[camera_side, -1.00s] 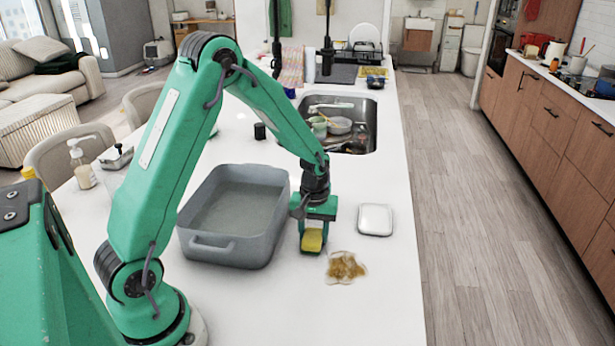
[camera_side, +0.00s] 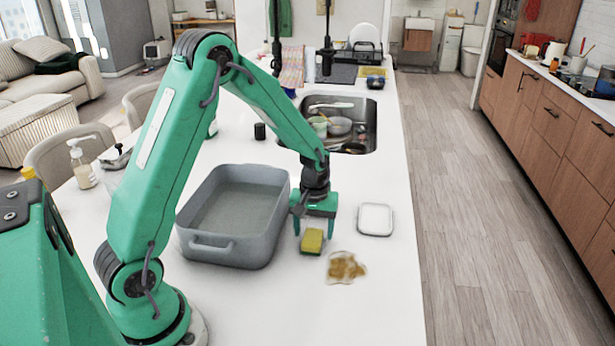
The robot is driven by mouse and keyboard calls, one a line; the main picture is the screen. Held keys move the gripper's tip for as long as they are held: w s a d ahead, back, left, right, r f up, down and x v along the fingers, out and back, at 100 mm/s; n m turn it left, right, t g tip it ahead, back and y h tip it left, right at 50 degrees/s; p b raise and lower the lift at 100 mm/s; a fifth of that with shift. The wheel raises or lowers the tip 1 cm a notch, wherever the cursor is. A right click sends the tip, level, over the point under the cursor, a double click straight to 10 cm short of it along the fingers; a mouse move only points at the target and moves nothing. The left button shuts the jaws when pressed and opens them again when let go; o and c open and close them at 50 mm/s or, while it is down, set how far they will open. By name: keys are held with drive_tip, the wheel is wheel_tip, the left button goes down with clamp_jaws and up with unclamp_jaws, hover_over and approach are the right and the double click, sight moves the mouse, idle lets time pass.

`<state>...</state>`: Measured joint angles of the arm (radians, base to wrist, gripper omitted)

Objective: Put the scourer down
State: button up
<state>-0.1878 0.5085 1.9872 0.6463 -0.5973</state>
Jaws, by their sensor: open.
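The scourer (camera_side: 312,241), yellow on top with a darker green edge, lies on the white counter to the right of the grey basin. My gripper (camera_side: 314,228) is open directly above and around it, with one finger to the left and one to the right. There is a visible gap between the left finger and the scourer. The right finger is close to its right side, and I cannot tell whether they touch.
A grey basin (camera_side: 200,240) stands close on the left. A brown spill (camera_side: 345,268) lies just in front and to the right. A white square dish (camera_side: 375,219) sits on the right near the counter edge. The sink (camera_side: 352,128) holding dishes is behind.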

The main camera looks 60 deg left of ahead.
sight(314, 232)
wheel_tip(314, 232, up, 11)
idle(0.5)
idle(0.5)
